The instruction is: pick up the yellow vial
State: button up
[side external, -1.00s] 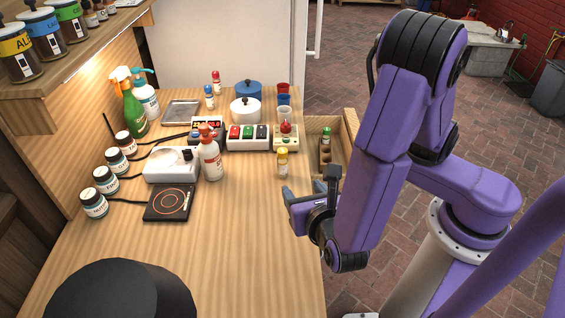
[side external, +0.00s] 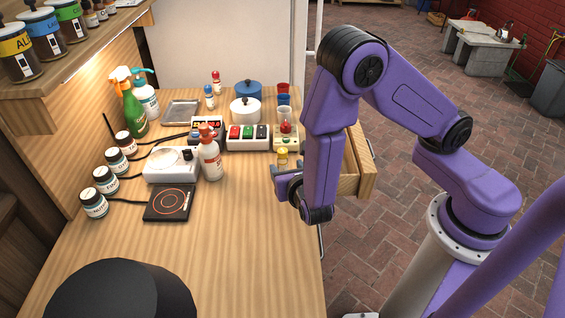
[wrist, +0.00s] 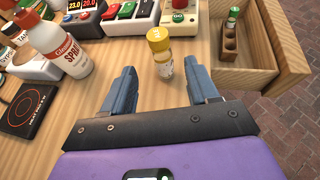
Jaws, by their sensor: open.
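The yellow vial (wrist: 159,52) stands upright on the table, with a yellow cap and a pale label. In the wrist view it is just beyond the fingertips, roughly centred between them. My gripper (wrist: 157,77) is open and empty, its two blue fingers pointing toward the vial. In the side view the vial's yellow cap (side external: 283,154) shows above my gripper (side external: 287,170), and its lower body is largely hidden by the fingers.
A white spray bottle (side external: 209,157) stands left of the vial. A box of buttons (side external: 247,137) and a device with a red knob (side external: 286,139) sit behind it. An open drawer (wrist: 262,72) with a green-capped vial (wrist: 232,17) is at right.

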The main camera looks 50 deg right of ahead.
aim_at(284, 161)
jog(key=shift+x, duration=2.25)
jog(key=shift+d+r, duration=0.1)
jog(key=shift+r, duration=0.05)
grip_shut()
